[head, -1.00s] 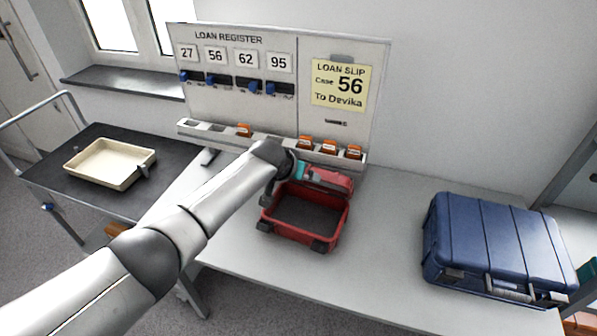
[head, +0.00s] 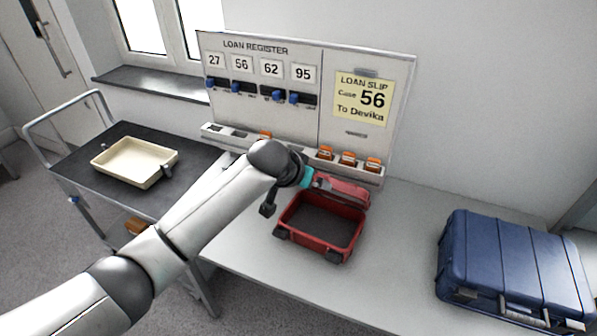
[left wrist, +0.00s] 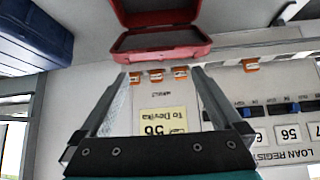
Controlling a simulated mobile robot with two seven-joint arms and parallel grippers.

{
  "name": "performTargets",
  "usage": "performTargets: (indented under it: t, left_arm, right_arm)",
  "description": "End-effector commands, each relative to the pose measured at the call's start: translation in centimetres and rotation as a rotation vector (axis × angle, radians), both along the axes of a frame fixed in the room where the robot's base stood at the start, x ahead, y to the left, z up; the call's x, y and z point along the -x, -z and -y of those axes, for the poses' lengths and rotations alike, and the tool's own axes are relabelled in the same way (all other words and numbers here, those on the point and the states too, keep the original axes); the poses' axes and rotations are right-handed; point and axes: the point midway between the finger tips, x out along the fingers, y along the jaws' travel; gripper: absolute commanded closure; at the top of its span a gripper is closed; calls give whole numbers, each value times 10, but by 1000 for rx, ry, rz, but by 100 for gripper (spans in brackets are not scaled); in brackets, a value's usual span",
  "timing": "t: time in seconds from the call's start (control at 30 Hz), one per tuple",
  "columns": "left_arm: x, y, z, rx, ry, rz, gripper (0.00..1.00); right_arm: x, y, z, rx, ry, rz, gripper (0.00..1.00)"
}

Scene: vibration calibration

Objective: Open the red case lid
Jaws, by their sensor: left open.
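The red case (head: 318,252) sits on the grey table with its dark interior showing. Its lid (head: 345,190) stands open, tilted back toward the board. My left arm reaches in from the left, with its wrist beside the lid's left end; the fingers do not show clearly in the head view. In the left wrist view my left gripper (left wrist: 162,76) is open, with nothing between its fingers. The red case (left wrist: 165,55) is at the top of that view, beyond the fingertips. I cannot tell whether any finger touches the lid. My right gripper is not in view.
A blue case (head: 515,265) lies on the table at the right. Behind is the loan register board (head: 225,70) with a yellow slip (head: 362,98) reading case 56 and several orange tags. A cream tray (head: 135,162) sits on a dark trolley at left. Table between the cases is clear.

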Motion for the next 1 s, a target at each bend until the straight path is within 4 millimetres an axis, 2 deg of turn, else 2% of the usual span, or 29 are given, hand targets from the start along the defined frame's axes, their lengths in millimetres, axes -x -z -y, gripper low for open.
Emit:
performTargets:
  t: [0.2, 0.5, 0.93, 1.0]
  left_arm:
    - [18, -22, -9, 1, 0, 2, 0]
    - [36, -44, -17, 1, -1, 1, 0]
    - [40, -48, -19, 0, 0, 0, 0]
    - [40, -47, -18, 5, 1, 1, 8]
  right_arm:
    - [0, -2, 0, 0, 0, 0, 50]
    - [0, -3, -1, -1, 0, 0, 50]
    - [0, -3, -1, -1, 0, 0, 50]
    - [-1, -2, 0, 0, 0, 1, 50]
